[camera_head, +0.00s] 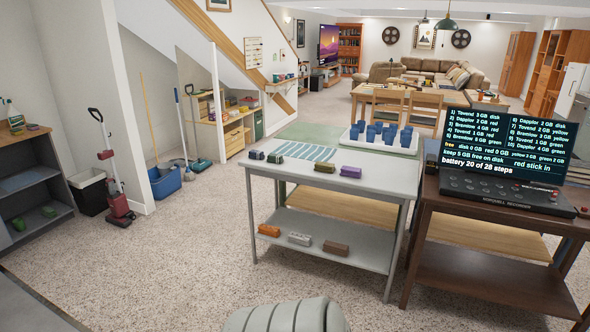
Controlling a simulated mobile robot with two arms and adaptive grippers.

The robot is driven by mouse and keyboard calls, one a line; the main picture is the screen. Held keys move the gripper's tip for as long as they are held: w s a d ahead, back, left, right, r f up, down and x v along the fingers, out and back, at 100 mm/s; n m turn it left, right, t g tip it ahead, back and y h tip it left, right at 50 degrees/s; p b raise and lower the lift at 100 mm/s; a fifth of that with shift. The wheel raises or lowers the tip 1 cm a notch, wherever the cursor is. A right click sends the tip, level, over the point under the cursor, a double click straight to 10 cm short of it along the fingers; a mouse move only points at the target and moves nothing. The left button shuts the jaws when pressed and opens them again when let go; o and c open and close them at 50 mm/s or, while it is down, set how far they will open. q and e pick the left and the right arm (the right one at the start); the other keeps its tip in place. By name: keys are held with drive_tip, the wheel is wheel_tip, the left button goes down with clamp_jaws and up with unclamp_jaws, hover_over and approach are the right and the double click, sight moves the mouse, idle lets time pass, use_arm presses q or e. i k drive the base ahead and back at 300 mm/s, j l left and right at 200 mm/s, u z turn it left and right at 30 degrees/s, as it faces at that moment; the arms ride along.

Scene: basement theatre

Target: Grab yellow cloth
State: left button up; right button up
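I can make out no yellow cloth in the head view. The one cloth that shows clearly is a teal and white striped one (305,151), lying flat on the top of the grey metal table (385,180). Neither of my grippers is in view.
A brown table (440,205) with a lit screen (508,140) stands right. A red vacuum (117,205) and blue bucket (166,184) stand left. Carpet is clear between.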

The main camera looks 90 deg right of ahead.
sight(326, 167)
drive_tip(key=z, duration=3)
drive_tip(key=i+l, duration=0.1)
drive_tip(key=i, duration=0.15)
